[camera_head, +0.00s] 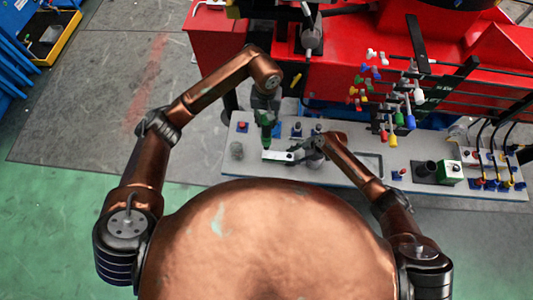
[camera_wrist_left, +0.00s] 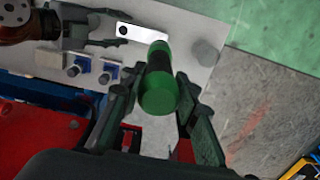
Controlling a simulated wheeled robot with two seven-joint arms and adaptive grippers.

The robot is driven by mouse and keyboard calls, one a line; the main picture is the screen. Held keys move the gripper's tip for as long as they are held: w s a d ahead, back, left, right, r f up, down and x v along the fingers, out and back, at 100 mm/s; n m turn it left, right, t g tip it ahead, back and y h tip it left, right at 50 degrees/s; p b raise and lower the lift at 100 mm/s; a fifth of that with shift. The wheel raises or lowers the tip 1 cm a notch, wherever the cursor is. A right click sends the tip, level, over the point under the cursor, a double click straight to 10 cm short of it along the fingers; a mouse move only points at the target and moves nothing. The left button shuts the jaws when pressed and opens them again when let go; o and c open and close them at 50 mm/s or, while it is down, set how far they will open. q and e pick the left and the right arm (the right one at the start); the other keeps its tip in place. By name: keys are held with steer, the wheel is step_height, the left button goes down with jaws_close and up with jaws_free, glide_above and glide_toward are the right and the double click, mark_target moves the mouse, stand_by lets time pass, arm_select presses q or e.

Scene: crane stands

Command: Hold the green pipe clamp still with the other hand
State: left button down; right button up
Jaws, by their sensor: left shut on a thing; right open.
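A green-and-black cylinder (camera_wrist_left: 159,92) stands between the fingers of my left gripper (camera_wrist_left: 158,108), which is shut on it. In the head view my left gripper (camera_head: 266,116) is above the pale board, over the left end of a small silver bar (camera_head: 280,157). The silver bar (camera_wrist_left: 142,32) has a dark hole and meets the cylinder's far end. My right gripper (camera_head: 304,147) is open by the bar's other end. In the wrist view my right gripper's fingers (camera_wrist_left: 115,29) lie on either side of that end, with gaps. I cannot tell which part is the green pipe clamp.
The pale board (camera_head: 225,172) carries blue-based fittings (camera_head: 297,130), a grey cylinder (camera_head: 237,150) and a green-and-white box (camera_head: 450,172). Coloured pieces hang on a rack (camera_head: 392,138) to the right. A red machine (camera_head: 215,30) stands behind the board.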

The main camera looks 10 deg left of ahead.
steer(key=shift+a+f, duration=0.35)
steer(key=shift+f, duration=0.1)
steer(key=shift+c, duration=0.6)
jaws_close()
stand_by(0.7)
